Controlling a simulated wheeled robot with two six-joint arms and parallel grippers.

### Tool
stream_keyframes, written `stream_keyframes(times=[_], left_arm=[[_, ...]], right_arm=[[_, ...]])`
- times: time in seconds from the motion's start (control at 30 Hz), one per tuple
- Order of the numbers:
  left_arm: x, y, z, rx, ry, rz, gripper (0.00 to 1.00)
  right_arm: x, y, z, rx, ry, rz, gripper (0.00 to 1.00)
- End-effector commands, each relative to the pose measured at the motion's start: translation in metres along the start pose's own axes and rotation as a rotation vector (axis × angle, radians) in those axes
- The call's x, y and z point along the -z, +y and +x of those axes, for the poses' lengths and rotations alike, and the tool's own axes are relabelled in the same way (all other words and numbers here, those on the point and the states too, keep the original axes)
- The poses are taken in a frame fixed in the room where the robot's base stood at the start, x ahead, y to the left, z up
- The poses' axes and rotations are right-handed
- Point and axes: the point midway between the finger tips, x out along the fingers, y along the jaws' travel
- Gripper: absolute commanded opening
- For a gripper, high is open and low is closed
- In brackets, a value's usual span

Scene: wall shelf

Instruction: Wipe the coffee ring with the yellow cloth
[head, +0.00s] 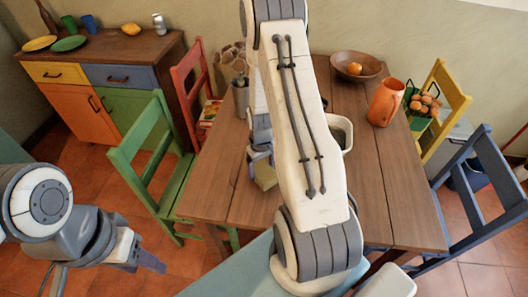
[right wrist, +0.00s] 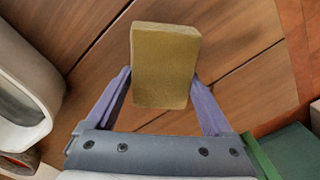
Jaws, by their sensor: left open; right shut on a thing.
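The yellow cloth (right wrist: 165,65) looks like a thick, dull yellow block in the right wrist view. My right gripper (right wrist: 162,88) is shut on it, with one purple finger on each side. In the head view the cloth (head: 265,175) shows beside my right arm, over the left part of the wooden table (head: 395,190). I cannot tell whether it touches the table top. My left gripper (head: 140,258) is open and empty at the lower left, off the table. No coffee ring is visible; my right arm covers much of the middle of the table.
A plant pot (head: 241,98) stands at the table's left back. A white-rimmed container (head: 347,135) is partly behind my arm. An orange pitcher (head: 386,102) and a wooden bowl (head: 356,66) stand at the right back. Green (head: 150,150), red, yellow and blue (head: 480,190) chairs surround the table.

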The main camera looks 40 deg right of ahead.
Motion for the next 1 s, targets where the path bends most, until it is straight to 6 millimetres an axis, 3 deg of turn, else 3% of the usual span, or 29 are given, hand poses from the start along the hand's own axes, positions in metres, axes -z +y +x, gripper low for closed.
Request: stream_keyframes(times=[0.03,0.5,1.0], left_arm=[[0.001,0.001,-0.008,0.0,0.0,0.0,0.5],[0.002,0.003,-0.041,0.0,0.0,0.0,0.5],[0.002,0.003,-0.042,0.0,0.0,0.0,0.5]], right_arm=[[0.0,0.0,-0.009,0.0,0.001,0.0,0.34],[0.005,-0.009,-0.049,0.0,0.001,-0.014,0.34],[0.005,-0.01,-0.05,0.0,0.001,-0.016,0.34]])
